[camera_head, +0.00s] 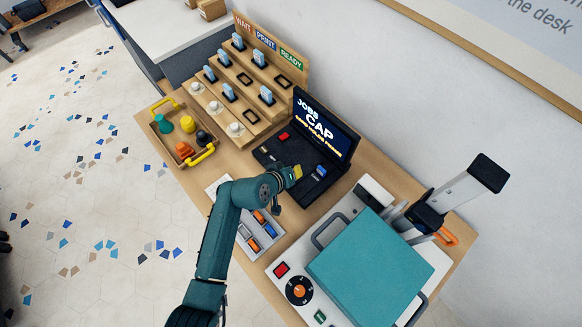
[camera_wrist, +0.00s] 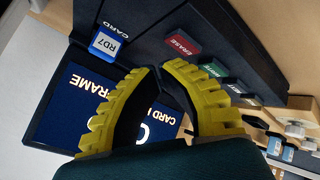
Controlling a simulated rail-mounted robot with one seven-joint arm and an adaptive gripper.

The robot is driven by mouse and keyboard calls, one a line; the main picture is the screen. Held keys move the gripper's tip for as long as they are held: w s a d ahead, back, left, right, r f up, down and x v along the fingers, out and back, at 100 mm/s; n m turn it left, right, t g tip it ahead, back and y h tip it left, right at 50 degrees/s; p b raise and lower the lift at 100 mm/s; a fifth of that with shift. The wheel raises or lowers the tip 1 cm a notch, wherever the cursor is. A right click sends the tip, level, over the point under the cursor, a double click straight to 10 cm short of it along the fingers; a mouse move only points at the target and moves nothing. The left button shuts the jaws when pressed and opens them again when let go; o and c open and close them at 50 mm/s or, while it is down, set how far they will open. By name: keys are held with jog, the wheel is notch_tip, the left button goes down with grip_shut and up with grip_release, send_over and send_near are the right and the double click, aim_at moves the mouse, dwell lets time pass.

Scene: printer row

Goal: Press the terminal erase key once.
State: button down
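The terminal (camera_head: 300,158) is a black console with a raised screen, standing on the wooden desk. In the wrist view its red ERASE key (camera_wrist: 182,43) is uncovered, just beyond my fingertips. My gripper (camera_wrist: 160,70) has yellow ribbed fingers whose tips come nearly together, with nothing seen between them. In the head view my gripper (camera_head: 297,172) is over the terminal's keyboard area, near the blue card. From these views I cannot tell whether it touches the console. A green key (camera_wrist: 213,69) and a pale key (camera_wrist: 238,88) sit in line beside the ERASE key.
A blue RD7 card (camera_wrist: 107,43) stands in the console's card slot. A stepped wooden rack (camera_head: 235,95) is behind, a tray (camera_head: 161,143) with coloured pieces at left, and a teal press (camera_head: 370,265) at right.

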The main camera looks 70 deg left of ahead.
jog(key=shift+f, duration=0.15)
jog(key=shift+f, duration=0.25)
jog(key=shift+f+b, duration=0.4)
jog(key=shift+f, duration=0.05)
dwell(0.7)
jog(key=shift+r, duration=0.1)
jog(key=shift+r+p, duration=0.75)
jog(key=shift+p, duration=0.15)
notch_tip(320, 180, up, 5)
jog(key=p, duration=0.5)
jog(key=shift+r, duration=0.1)
